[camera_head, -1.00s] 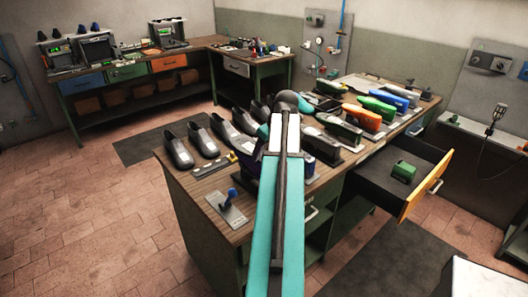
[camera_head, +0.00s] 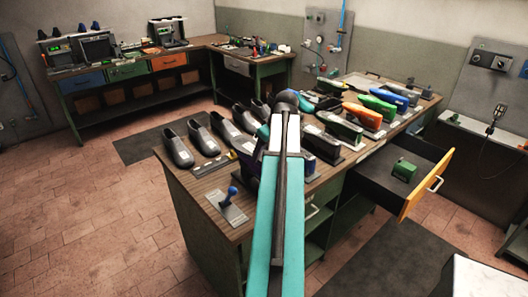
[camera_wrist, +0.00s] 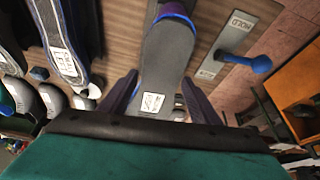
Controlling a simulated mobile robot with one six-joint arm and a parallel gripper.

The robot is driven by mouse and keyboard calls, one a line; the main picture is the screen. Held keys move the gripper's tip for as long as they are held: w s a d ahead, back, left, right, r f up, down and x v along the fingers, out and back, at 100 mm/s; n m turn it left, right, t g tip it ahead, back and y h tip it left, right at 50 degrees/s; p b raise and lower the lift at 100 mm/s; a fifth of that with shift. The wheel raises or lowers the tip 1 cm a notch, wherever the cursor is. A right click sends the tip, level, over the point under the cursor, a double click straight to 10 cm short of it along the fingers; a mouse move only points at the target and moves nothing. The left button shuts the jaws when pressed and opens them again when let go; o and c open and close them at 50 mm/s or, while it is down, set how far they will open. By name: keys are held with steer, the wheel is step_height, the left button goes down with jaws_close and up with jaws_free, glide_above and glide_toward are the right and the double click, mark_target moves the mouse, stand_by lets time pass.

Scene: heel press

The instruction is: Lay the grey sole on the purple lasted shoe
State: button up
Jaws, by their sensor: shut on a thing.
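The grey sole (camera_wrist: 163,62), with a white label near its near end, lies between the jaws of my gripper (camera_wrist: 158,88) in the wrist view. My gripper is shut on it. A purple edge of the lasted shoe (camera_wrist: 176,10) shows at the sole's far end, at the top of the view. The sole covers most of the shoe; I cannot tell whether the two touch. In the head view my own arm hides the sole and most of the gripper.
A plate with a blue-knobbed handle (camera_head: 232,191) is at the bench's near corner; the knob also shows in the wrist view (camera_wrist: 261,64). Dark shoes (camera_head: 178,150) stand left of my arm. Coloured shoes (camera_head: 362,115) stand to the right. An open drawer (camera_head: 425,180) juts out at right.

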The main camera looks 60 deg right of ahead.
steer(key=shift+f, duration=0.1)
steer(key=o, duration=1.2)
steer(key=b+v, duration=0.4)
steer(key=v, duration=0.9)
steer(key=shift+s+r, duration=0.2)
steer(key=shift+r, duration=0.15)
stand_by(0.4)
